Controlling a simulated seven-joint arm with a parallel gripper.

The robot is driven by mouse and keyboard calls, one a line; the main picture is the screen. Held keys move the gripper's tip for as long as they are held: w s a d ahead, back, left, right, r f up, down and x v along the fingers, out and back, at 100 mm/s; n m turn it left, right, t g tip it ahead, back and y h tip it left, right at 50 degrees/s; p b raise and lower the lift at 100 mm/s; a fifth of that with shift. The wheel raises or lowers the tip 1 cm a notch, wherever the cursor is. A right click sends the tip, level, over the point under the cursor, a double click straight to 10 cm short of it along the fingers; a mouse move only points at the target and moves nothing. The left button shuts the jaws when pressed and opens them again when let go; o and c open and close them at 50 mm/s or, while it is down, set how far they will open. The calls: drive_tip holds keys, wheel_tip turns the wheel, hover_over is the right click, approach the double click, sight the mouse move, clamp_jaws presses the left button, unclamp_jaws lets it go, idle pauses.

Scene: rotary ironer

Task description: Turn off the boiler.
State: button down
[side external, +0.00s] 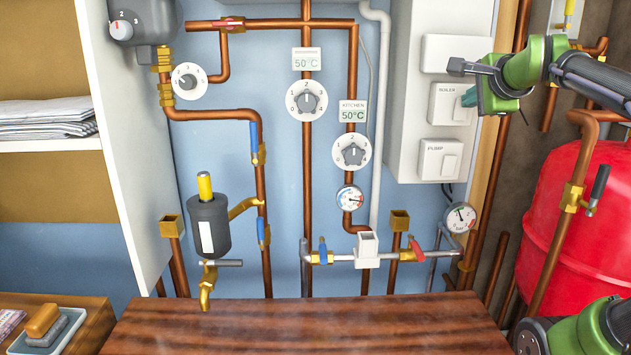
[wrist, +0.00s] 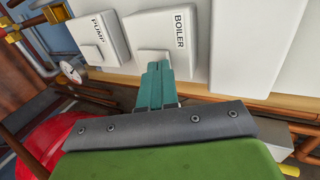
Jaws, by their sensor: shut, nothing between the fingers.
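The boiler switch (side external: 447,105) is a white box labelled BOILER on the white cabinet, between a blank box above and the pump switch below. It also shows in the wrist view (wrist: 152,30), with its label at the right. My gripper (side external: 468,97) comes from the right, and its teal fingers are shut and empty. In the wrist view the fingertips (wrist: 158,66) lie over the boiler switch's near edge, where its rocker is.
The pump switch (side external: 440,158) sits close below the boiler switch, and the blank white box (side external: 453,54) just above. Copper pipes and a red tank (side external: 590,225) stand at the right. The wooden tabletop (side external: 300,325) below is clear.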

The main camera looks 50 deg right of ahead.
drive_tip(key=shift+w+d, duration=0.2)
drive_tip(key=shift+w+d+r, duration=0.15)
drive_tip(key=shift+w+d, duration=0.15)
drive_tip(key=shift+r, duration=0.15)
drive_tip(key=shift+r, duration=0.65)
drive_tip(key=r+v, duration=0.1)
drive_tip(key=v, duration=1.2)
drive_tip(key=shift+r, duration=0.15)
